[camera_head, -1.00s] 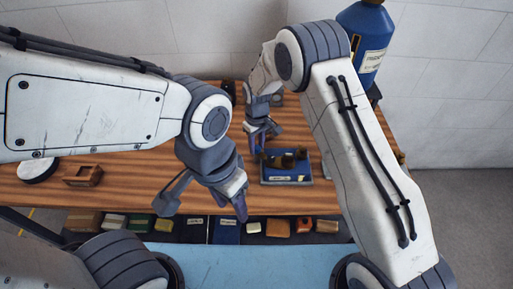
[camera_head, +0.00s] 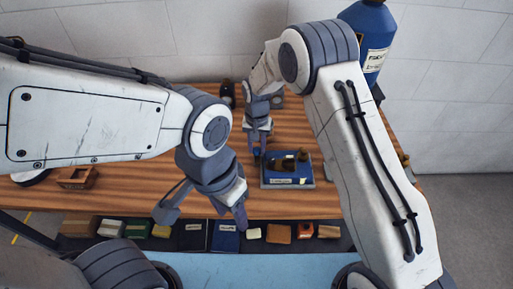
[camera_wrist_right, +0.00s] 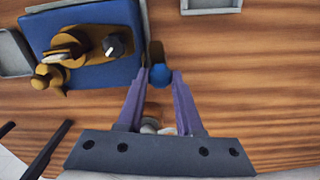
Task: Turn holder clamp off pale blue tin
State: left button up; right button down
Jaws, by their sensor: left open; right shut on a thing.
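A dark blue holder (camera_head: 287,182) with brass clamp parts (camera_head: 290,163) stands on the wooden table. In the right wrist view the blue holder (camera_wrist_right: 95,75) is at upper left, with brass parts (camera_wrist_right: 68,48) and a dark knob (camera_wrist_right: 115,45) on it. My right gripper (camera_wrist_right: 160,78) is shut on a round blue knob (camera_wrist_right: 161,77) with a brown stem, beside the holder's edge. In the head view my right gripper (camera_head: 258,155) is at the holder's left. My left gripper (camera_head: 204,214) is open and empty near the table's front edge. I cannot make out a pale blue tin.
A small wooden box (camera_head: 77,178) stands at the table's left. Several boxes and books line a shelf (camera_head: 170,244) below the front edge. A big blue bottle (camera_head: 370,38) stands at the back right. Bare table lies right of the knob in the wrist view.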

aim_at(257, 149)
jog(key=shift+m, duration=0.6)
jog(key=c, duration=0.6)
grip_release()
jog(key=shift+o, duration=0.2)
notch_tip(257, 149, up, 11)
jog(key=b, duration=0.2)
jog(key=shift+f+b, duration=0.2)
jog(key=shift+b, duration=0.1)
